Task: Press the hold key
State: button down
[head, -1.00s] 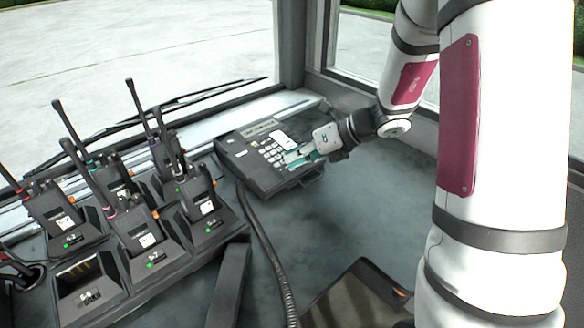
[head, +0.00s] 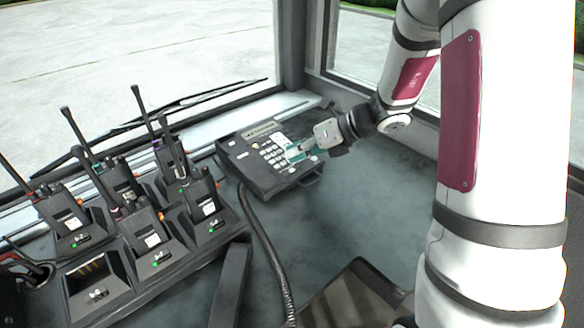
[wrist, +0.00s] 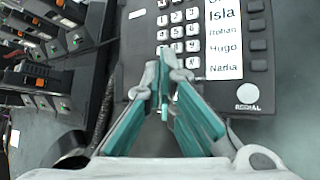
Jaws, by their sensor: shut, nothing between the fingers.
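The black desk phone (head: 262,182) lies on the dashboard near the window corner. In the wrist view, the phone (wrist: 226,112) shows pale number keys (wrist: 177,32), a white name card (wrist: 222,50), a column of dark keys (wrist: 257,26) and a round pale key marked REDIAL (wrist: 247,94). I cannot make out which key is hold. My gripper (head: 289,154) is shut and empty, its teal fingers pointing down at the phone. In the wrist view the fingertips (wrist: 164,62) are over the lower keypad and hide keys there. I cannot tell whether they touch.
Several handheld radios (head: 146,230) stand in chargers left of the phone, and one charger bay (head: 95,285) is empty. A coiled cord (head: 265,235) runs down from the phone. The dashboard (head: 345,205) right of the phone is clear.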

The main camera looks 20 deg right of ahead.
aim_at(296, 173)
jog(key=shift+s+d+r+p, duration=0.1)
jog(key=shift+s+r+p, duration=0.05)
jog(key=shift+r+p, duration=0.8)
jog(key=shift+s+r+p, duration=0.15)
jog(key=shift+r+p, duration=0.6)
jog(key=shift+r, duration=0.4)
jog(key=s+a+r+n+g+h+p, duration=0.1)
jog(key=s+a+r+n+g+p, duration=0.15)
jog(key=s+r+n, duration=0.5)
jog(key=s+a+r+n+g+p, duration=0.1)
jog(key=s+a+r+n, duration=0.3)
jog(key=s+r+n, duration=0.4)
jog(key=s+d+r+n+h+p, duration=0.2)
jog(key=s+d+r+n+h, duration=0.1)
jog(key=s+n, duration=0.5)
jog(key=s+d+r+n+t+h+p, duration=0.1)
jog(key=s+d+r+n+h+p, duration=0.1)
jog(key=s+n, duration=0.7)
jog(key=shift+s+d+r+h, duration=0.6)
jog(key=shift+s+r+h, duration=0.2)
jog(key=shift+h, duration=0.4)
